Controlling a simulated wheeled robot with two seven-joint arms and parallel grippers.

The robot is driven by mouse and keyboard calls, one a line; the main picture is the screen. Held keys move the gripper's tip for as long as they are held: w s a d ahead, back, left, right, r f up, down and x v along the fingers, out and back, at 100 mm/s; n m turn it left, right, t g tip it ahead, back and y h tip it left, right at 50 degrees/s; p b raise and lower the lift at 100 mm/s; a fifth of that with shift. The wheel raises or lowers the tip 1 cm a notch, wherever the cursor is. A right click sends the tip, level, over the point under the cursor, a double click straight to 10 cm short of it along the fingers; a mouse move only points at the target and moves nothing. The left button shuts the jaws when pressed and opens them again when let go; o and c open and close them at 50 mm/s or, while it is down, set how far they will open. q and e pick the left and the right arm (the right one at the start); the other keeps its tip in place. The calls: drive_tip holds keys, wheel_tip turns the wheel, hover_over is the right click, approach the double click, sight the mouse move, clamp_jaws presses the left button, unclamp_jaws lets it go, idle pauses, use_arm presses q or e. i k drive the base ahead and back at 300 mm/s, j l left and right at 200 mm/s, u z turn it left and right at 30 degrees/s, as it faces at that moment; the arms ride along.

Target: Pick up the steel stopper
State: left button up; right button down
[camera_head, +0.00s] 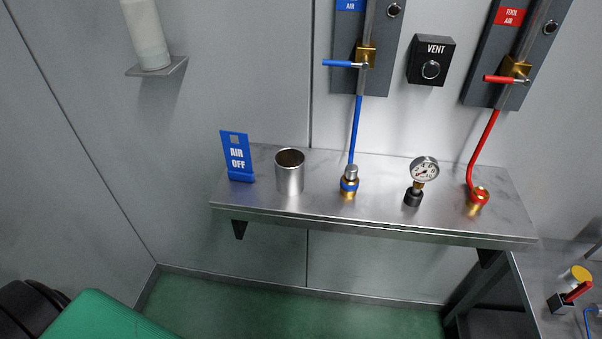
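A small grey steel piece that looks like the stopper (351,171) sits upright on top of a brass fitting with a blue band (349,187). The fitting stands near the middle of the steel wall shelf (318,212). The blue hose (355,130) comes down right behind the steel piece, and I cannot tell whether they touch. Neither of my grippers is in view.
An open steel cup (290,175) and a blue "AIR OFF" sign (237,157) stand left on the shelf. A pressure gauge (424,169) and a red hose (484,148) in a brass fitting stand right. A side bench (541,285) is at lower right.

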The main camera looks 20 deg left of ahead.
sight(351, 171)
drive_tip(key=i+l+u, duration=0.15)
drive_tip(key=l+u, duration=0.55)
drive_tip(key=i+l+u, duration=0.1)
drive_tip(key=l+u, duration=0.25)
